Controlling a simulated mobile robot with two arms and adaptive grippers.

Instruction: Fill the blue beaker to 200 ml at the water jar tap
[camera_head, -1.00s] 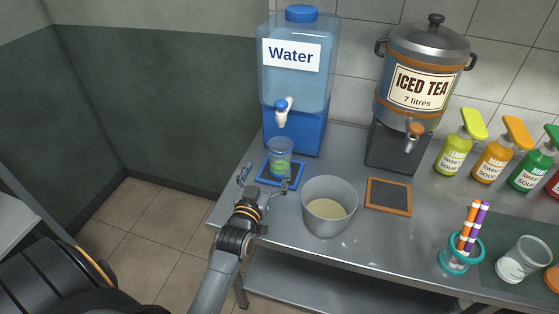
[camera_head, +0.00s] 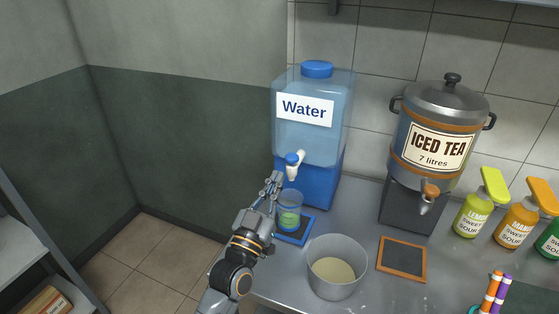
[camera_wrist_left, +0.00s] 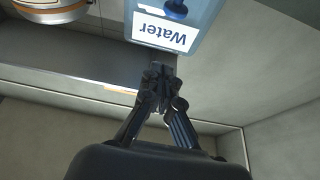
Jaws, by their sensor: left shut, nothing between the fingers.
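The water jar (camera_head: 313,137), clear above a blue stand, is at the back with its tap (camera_head: 294,163) facing front. The blue-tinted beaker (camera_head: 290,202) stands upright below the tap on a blue-rimmed mat (camera_head: 306,236); its lower part looks greenish, and I cannot read its level. My left gripper (camera_head: 273,181) is shut and empty, just left of and below the tap, above and beside the beaker. In the left wrist view, my left gripper (camera_wrist_left: 162,78) is closed below the upside-down jar label (camera_wrist_left: 160,31). My right gripper is not in view.
A metal pot (camera_head: 337,286) with pale contents stands just right of my left arm. The iced tea dispenser (camera_head: 433,140) and an orange-rimmed mat (camera_head: 402,277) are further right, with syrup bottles (camera_head: 474,210) beyond. The floor left of the counter is clear.

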